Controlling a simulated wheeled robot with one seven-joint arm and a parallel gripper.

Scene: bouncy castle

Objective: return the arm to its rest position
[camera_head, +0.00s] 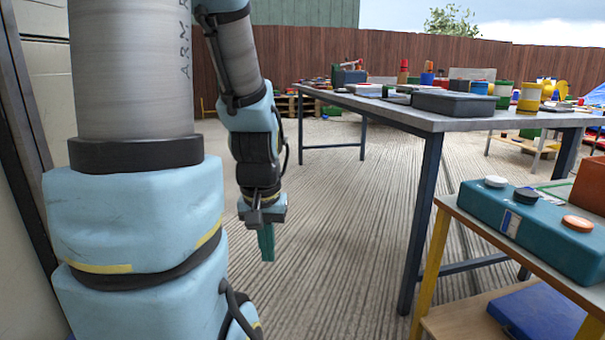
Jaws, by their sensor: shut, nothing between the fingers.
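My gripper (266,243) hangs at the end of my blue and grey arm, left of centre in the head view. It points down over the grooved floor, with its teal fingers together and nothing seen between them. It is apart from the tables, to the left of both. My thick upper arm fills the left side and hides what lies behind it.
A long grey table (461,122) with dark legs stands to the right, crowded with tins, boxes and tools. The floor (330,240) between is clear.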

